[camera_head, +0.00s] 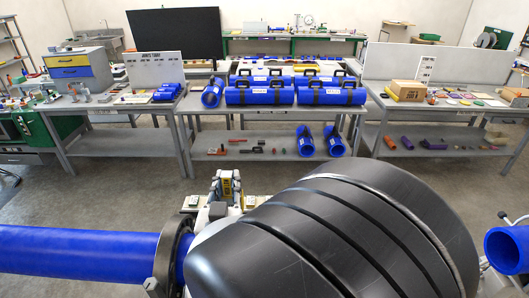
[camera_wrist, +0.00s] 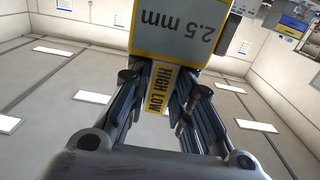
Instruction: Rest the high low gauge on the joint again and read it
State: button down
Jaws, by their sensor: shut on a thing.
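The high low gauge (camera_wrist: 180,35) is a box with a yellow edge and a yellow HIGH LOW label below it. In the wrist view its display reads 2.5 mm, upside down. My gripper (camera_wrist: 160,95) is shut on it, with the label between the fingers. In the head view a small yellow and dark part (camera_head: 227,187) shows by my gripper, just above the clamp area. A blue pipe (camera_head: 75,250) runs in from the left into a dark clamp ring (camera_head: 172,258). The joint is hidden behind the large black rounded body in front, so contact with the gauge cannot be told.
An open blue pipe end (camera_head: 508,248) shows at the right edge. Behind, a middle table (camera_head: 225,110) carries blue cylinders with black handles. Tables with tools and boxes stand left and right. Grey floor lies clear between the cart and tables.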

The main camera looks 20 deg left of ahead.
jog(key=shift+f+b, duration=3.7)
jog(key=shift+f, duration=0.15)
jog(key=shift+f+b, duration=0.6)
jog(key=shift+b, duration=0.05)
jog(key=shift+d+f+b, duration=0.1)
jog(key=shift+f+b, duration=0.35)
jog(key=shift+f, duration=0.05)
dwell(0.7)
dwell(0.7)
jog(key=shift+r+p, duration=0.55)
jog(key=shift+r, duration=0.25)
jog(key=shift+r+p, duration=1.75)
jog(key=shift+r, duration=1.35)
